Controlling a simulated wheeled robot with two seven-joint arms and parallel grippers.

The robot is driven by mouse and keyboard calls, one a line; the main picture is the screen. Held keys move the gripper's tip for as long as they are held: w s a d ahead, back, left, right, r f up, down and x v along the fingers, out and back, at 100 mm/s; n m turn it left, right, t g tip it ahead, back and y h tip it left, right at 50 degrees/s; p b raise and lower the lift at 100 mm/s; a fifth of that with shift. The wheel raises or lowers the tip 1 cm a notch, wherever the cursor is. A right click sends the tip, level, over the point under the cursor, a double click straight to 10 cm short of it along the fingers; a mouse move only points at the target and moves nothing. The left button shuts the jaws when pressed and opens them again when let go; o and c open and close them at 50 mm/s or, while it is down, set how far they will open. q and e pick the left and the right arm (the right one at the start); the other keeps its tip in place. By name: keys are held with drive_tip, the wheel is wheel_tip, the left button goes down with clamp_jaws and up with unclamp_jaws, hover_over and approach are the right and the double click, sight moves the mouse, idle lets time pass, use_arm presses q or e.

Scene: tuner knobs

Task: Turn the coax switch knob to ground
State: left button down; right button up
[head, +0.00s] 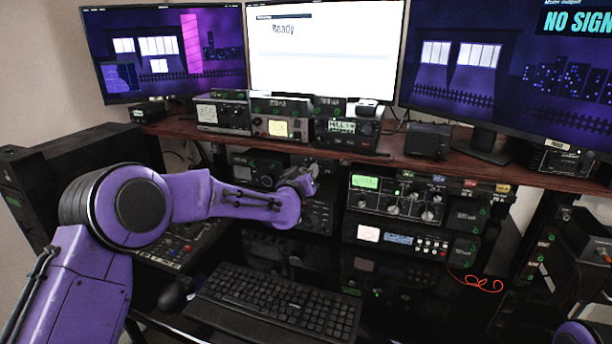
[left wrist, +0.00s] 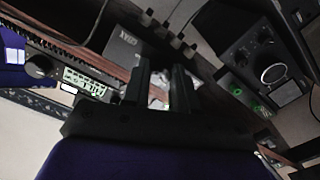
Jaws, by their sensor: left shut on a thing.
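A dark box with light lettering that seems to read "COAX" (left wrist: 118,62), the coax switch, shows in the left wrist view just left of my fingers. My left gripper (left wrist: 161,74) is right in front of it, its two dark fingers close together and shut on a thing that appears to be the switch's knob. The fingers hide most of the knob, so I cannot read its position. In the head view my purple left arm reaches across to the radio gear below the shelf, its wrist (head: 298,190) covering the spot. My right gripper is out of view.
A wooden shelf (head: 400,157) carrying several radios runs just above the wrist. A tuner with several knobs (head: 395,200) stands right of the wrist. A keyboard (head: 275,303) and a mouse (head: 175,294) lie below the arm.

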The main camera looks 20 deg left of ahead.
use_arm(q)
drive_tip(key=shift+n+b, duration=0.35)
drive_tip(key=shift+n, duration=1.05)
drive_tip(key=c, duration=0.9)
unclamp_jaws()
drive_tip(key=shift+s, duration=0.1)
drive_tip(key=s+b, duration=0.1)
drive_tip(key=s, duration=0.4)
drive_tip(key=s+b, duration=0.1)
drive_tip(key=s, duration=0.4)
drive_tip(key=shift+s+a+b, duration=0.2)
drive_tip(key=shift+s+b, duration=0.05)
drive_tip(key=shift+b, duration=0.05)
